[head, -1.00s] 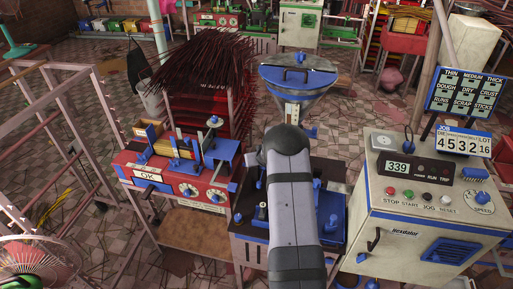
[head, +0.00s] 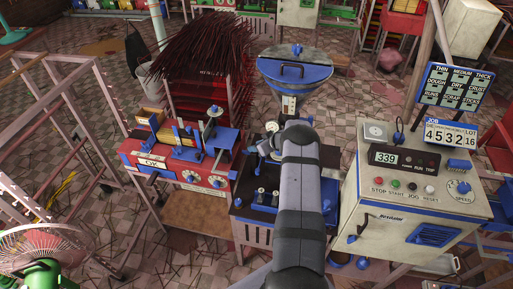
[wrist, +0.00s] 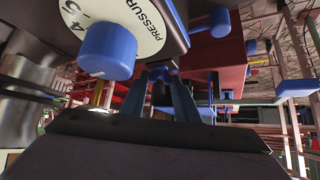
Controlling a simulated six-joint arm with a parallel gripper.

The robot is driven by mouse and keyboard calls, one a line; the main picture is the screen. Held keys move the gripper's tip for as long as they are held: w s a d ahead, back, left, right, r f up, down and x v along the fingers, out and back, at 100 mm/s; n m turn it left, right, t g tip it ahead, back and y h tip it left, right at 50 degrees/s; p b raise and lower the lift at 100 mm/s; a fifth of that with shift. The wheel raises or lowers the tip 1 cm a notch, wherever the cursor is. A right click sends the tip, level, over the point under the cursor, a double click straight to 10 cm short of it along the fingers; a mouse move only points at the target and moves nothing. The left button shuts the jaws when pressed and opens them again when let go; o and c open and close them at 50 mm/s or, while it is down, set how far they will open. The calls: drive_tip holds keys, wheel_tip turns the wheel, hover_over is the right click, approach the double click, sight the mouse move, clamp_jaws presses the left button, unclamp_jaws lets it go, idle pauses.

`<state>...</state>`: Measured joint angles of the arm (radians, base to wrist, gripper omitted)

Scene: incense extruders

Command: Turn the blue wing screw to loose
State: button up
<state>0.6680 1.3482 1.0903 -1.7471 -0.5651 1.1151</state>
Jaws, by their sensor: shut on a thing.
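In the wrist view my gripper (wrist: 162,80) has its two dark blue fingers closed about a small dark blue piece (wrist: 162,93), which appears to be the blue wing screw; its wings cannot be made out. It sits just under a dark housing with a white PRESSURE dial (wrist: 150,22). A big round blue knob (wrist: 107,50) is close by on the left, apart from the fingers. In the head view my arm covers the gripper and the screw above the dark and blue machine (head: 262,205).
The red machine (head: 135,160) with an OK label stands to the left. The cream control cabinet (head: 375,235) reads 339 and stands to the right. A blue-rimmed hopper (head: 295,75) is behind my arm. A blue knob (wrist: 220,22) hangs right of the fingers.

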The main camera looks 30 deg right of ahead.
drive_tip(key=b, duration=0.1)
drive_tip(key=n+y+b, duration=0.1)
drive_tip(key=b, duration=0.1)
drive_tip(key=shift+w+d+n, duration=0.2)
drive_tip(key=shift+w+n, duration=0.05)
drive_tip(key=shift+n, duration=0.05)
drive_tip(key=shift+r+n+y+b, duration=0.1)
drive_tip(key=shift+n+y+b, duration=0.2)
drive_tip(key=shift+b, duration=0.25)
drive_tip(key=shift+r, duration=0.15)
drive_tip(key=o, duration=0.9)
drive_tip(key=shift+o, duration=0.7)
drive_tip(key=shift+s, duration=0.15)
drive_tip(key=shift+b, duration=0.3)
drive_tip(key=b+v, duration=0.2)
drive_tip(key=v, duration=0.5)
drive_tip(key=shift+d, duration=0.1)
